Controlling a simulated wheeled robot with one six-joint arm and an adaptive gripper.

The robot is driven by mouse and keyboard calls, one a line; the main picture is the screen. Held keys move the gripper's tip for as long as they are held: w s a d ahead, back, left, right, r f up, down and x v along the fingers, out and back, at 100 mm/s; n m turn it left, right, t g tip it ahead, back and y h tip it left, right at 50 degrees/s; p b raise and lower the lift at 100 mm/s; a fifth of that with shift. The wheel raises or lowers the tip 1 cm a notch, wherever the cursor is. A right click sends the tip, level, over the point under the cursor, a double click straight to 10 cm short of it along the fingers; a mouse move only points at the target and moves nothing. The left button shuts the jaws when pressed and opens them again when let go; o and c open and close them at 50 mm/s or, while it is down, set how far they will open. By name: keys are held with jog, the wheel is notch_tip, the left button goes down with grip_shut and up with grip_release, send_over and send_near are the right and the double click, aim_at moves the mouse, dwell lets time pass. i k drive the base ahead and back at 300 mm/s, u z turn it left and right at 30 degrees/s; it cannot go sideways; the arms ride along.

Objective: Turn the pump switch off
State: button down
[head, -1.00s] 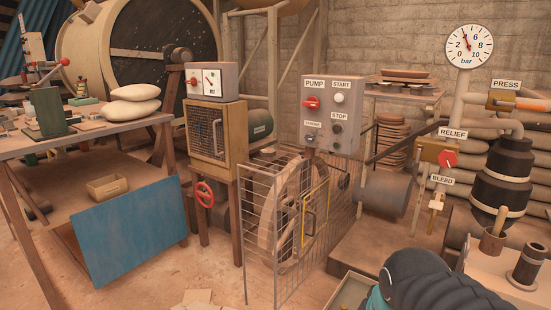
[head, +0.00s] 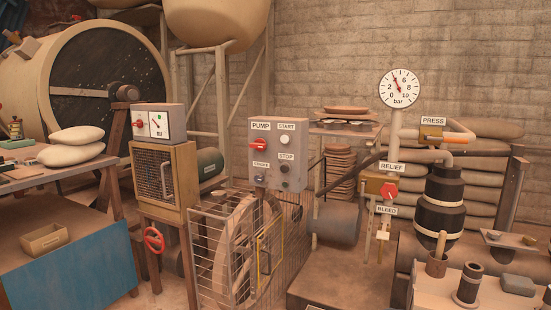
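The grey pump control box (head: 275,153) stands on a post behind a wire mesh guard, near the middle of the head view. The red pump switch (head: 256,146) is on its left side under the PUMP label, with its handle roughly level. A white START button (head: 285,140) and a dark STOP button (head: 285,169) sit to its right. A small knob (head: 259,180) is at the box's lower left. My gripper is not in this view.
The mesh guard (head: 222,262) with a large wheel behind it stands below the box. A wooden cabinet with a red handwheel (head: 154,240) is to the left. The pressure gauge (head: 399,89), red relief knob (head: 389,191) and black press cylinder (head: 440,203) stand to the right.

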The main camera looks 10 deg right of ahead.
aim_at(259, 143)
jog(key=u, duration=0.85)
jog(key=i, duration=0.35)
jog(key=z, duration=0.35)
